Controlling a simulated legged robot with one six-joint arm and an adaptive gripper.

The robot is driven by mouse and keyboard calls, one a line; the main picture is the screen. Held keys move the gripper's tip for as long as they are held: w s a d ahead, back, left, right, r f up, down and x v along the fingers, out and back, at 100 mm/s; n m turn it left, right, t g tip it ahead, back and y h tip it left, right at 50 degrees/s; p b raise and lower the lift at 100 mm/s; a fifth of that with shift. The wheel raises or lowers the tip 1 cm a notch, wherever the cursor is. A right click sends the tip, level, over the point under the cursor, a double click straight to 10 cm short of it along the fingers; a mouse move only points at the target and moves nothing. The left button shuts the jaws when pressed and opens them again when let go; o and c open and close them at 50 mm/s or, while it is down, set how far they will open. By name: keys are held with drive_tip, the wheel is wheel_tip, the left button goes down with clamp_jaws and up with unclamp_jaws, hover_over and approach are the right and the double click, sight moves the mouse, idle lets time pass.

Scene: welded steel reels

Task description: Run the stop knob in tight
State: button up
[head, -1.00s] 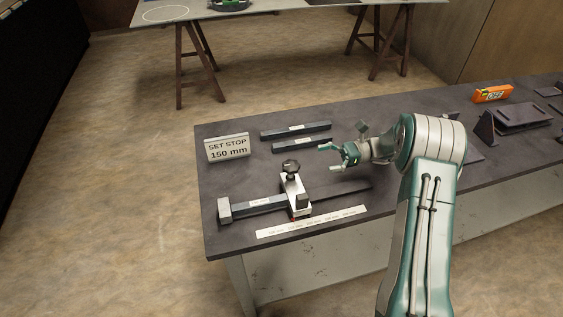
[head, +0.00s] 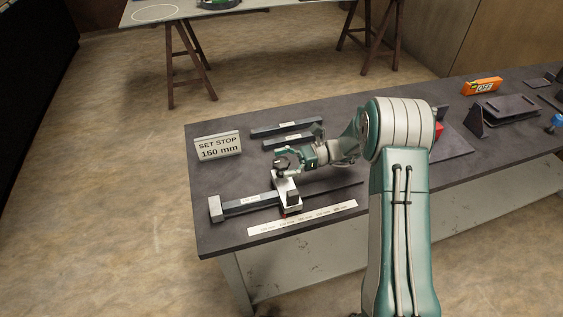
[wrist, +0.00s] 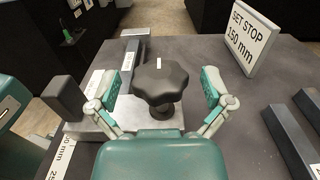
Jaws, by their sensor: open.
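The stop knob (wrist: 160,84) is a black lobed knob on top of the pale stop block (head: 287,188). In the wrist view it sits between the two open fingers of my gripper (wrist: 163,90), with a visible gap on each side. In the head view my gripper (head: 286,165) is at the knob and partly hides it. The stop block sits on a dark steel bar (head: 252,203) with a square end block (head: 216,208) at the left. A white printed scale (head: 302,218) lies in front of the bar. The "SET STOP 150 mm" sign (head: 218,146) stands behind.
Two dark labelled bars (head: 285,129) lie on the bench behind my gripper. An orange box (head: 482,86) and a dark bracket (head: 505,112) are on the right. The bench top left of the end block is narrow.

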drive_tip(key=c, duration=1.1)
drive_tip(key=shift+m+t, duration=0.3)
drive_tip(key=shift+t, duration=0.2)
drive_tip(key=m+t, duration=0.2)
drive_tip(key=t, duration=0.2)
drive_tip(key=m+t, duration=0.3)
drive_tip(key=t, duration=0.1)
drive_tip(key=shift+s+a, duration=0.1)
drive_tip(key=shift+a, duration=0.05)
drive_tip(key=m+t+h, duration=0.2)
drive_tip(key=m+t, duration=0.1)
drive_tip(key=t, duration=0.2)
drive_tip(key=shift+m, duration=0.4)
drive_tip(key=shift+m+t+h, duration=0.5)
drive_tip(key=shift+m+t, duration=0.1)
drive_tip(key=shift+t, duration=0.6)
drive_tip(key=o, duration=1.1)
drive_tip(key=shift+w, duration=0.2)
